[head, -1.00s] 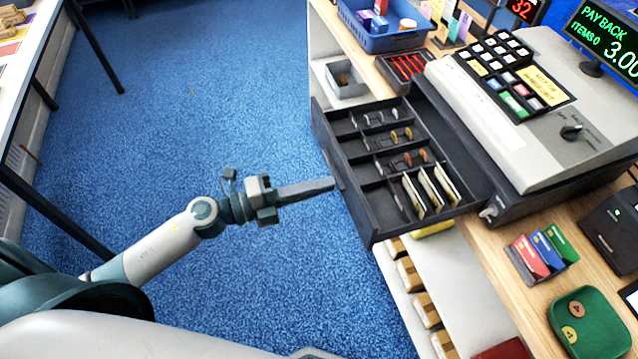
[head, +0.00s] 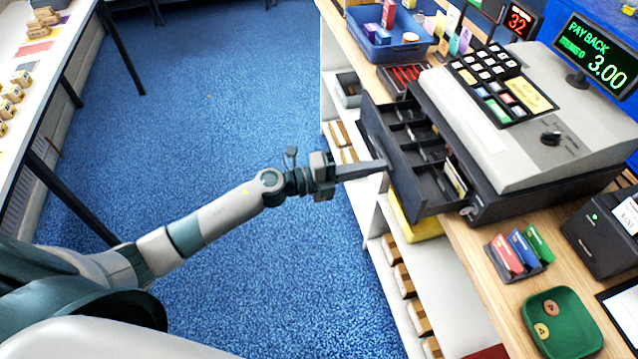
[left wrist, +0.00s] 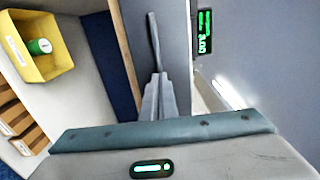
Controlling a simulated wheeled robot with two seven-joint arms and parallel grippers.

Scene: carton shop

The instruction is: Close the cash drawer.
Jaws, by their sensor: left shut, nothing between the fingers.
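The cash drawer (head: 404,194) is dark and sticks out part way from under the grey till (head: 535,150). Its inside shows dividers, with some notes at the near end; its back part is under the till. My left gripper (head: 383,166) is shut and empty, and its fingertips are at the drawer's front panel, seemingly touching it. In the left wrist view the shut fingers (left wrist: 158,92) point at a plain grey surface close by; contact cannot be made out there. My right gripper is not in view.
A blue basket (head: 400,48) stands on the counter beyond the drawer. A card holder (head: 520,258) and a green tray (head: 562,325) lie nearer. A yellow bin (head: 418,227) is under the drawer, also in the left wrist view (left wrist: 38,72). Blue floor (head: 240,110) left of the counter is clear.

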